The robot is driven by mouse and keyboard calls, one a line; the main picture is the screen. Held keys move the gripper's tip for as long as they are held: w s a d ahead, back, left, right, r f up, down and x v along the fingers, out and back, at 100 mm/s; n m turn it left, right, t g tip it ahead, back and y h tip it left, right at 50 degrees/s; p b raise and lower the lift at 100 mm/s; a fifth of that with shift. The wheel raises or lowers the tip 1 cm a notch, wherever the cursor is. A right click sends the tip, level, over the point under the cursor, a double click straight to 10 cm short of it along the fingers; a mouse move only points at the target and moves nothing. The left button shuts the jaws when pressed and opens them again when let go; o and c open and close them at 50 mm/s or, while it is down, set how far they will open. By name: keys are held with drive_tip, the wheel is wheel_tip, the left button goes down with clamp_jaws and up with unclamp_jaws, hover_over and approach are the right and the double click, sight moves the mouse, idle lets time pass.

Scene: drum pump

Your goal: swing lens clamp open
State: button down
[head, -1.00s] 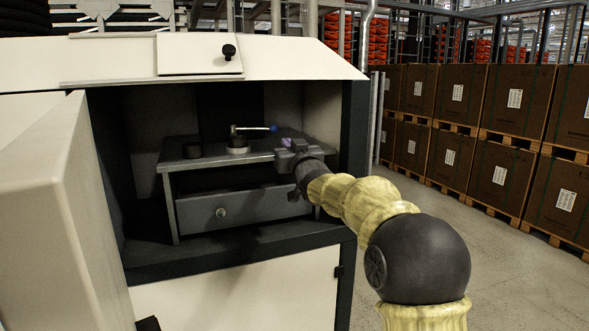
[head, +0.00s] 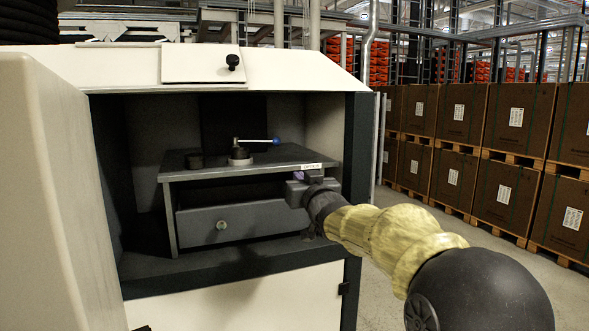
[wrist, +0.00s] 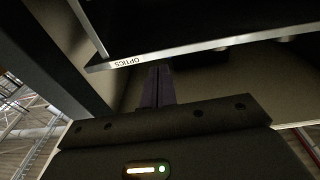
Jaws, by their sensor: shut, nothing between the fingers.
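The lever is not in the wrist view.
A dark round part (head: 194,161) sits on the shelf left of the lever. A grey drawer (head: 250,222) with a round knob is below the shelf. An open cabinet door (head: 50,200) stands at the left. Boxes on pallets (head: 505,120) stand at the right.

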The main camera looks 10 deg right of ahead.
drive_tip(key=s+d+f+g+h, duration=0.1)
drive_tip(key=s+f+g, duration=0.1)
drive_tip(key=s+f, duration=0.35)
drive_tip(key=s+d+f+m+g+h, duration=0.1)
drive_tip(key=s+f+g, duration=0.15)
drive_tip(key=f, duration=0.65)
drive_tip(key=s+d+f+g+h, duration=0.1)
drive_tip(key=s+d+f+g, duration=0.15)
drive_tip(key=f, duration=0.45)
drive_tip(key=s+f+g, duration=0.4)
drive_tip(key=s+f, duration=0.4)
drive_tip(key=s, duration=0.4)
drive_tip(key=s+d+f+m+g+h, duration=0.1)
drive_tip(key=s+f+g, duration=0.4)
drive_tip(key=s+f, duration=0.3)
drive_tip(key=s, duration=0.4)
drive_tip(key=shift+d+f, duration=0.15)
drive_tip(key=shift+f, duration=0.2)
